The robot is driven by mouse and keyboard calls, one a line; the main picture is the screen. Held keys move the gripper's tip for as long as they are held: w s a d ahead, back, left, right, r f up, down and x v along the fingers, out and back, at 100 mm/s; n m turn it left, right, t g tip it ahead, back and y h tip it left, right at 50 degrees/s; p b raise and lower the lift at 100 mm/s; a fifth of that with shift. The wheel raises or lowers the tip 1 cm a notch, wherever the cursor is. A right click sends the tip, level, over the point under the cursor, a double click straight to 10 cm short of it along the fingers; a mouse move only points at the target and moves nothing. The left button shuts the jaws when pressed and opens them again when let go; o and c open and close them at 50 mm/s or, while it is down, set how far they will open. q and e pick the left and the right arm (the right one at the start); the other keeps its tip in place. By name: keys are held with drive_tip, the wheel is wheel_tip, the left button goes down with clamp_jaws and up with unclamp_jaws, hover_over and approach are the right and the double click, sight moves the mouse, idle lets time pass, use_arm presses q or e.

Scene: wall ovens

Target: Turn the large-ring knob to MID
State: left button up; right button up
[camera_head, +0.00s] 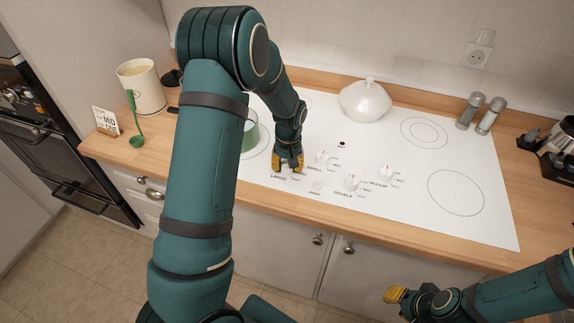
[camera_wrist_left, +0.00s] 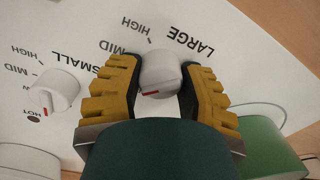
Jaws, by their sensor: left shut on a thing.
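The white large-ring knob (camera_wrist_left: 158,72) stands beside the LARGE label (camera_wrist_left: 191,40) on the white cooktop (camera_head: 395,220). Its red mark is on the lower rim in the left wrist view, pointing down and slightly left. HIGH and MID print shows to the knob's upper left; lettering lower down is partly hidden by a finger. My left gripper (camera_head: 289,162) is shut on this knob, with yellow fingers (camera_wrist_left: 157,88) on both sides. In the head view the gripper hides most of the knob. A card (camera_head: 106,121) reading MID stands on the left counter.
The small knob (camera_head: 323,158), double knob (camera_head: 352,182) and another knob (camera_head: 386,172) stand nearby. A green pot (camera_head: 250,136) is behind my left arm. My right gripper (camera_head: 396,295) is low at the right, before the cabinets.

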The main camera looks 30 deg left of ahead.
use_arm(q)
drive_tip(key=m, duration=0.4)
drive_tip(key=shift+m, duration=0.3)
drive_tip(key=shift+d+m+b, duration=0.1)
drive_tip(key=shift+m+b, duration=0.25)
drive_tip(key=shift+m, duration=1.55)
drive_tip(key=o, duration=1.2)
wheel_tip(320, 180, up, 12)
drive_tip(key=shift+d, duration=0.2)
drive_tip(key=shift+s, duration=0.1)
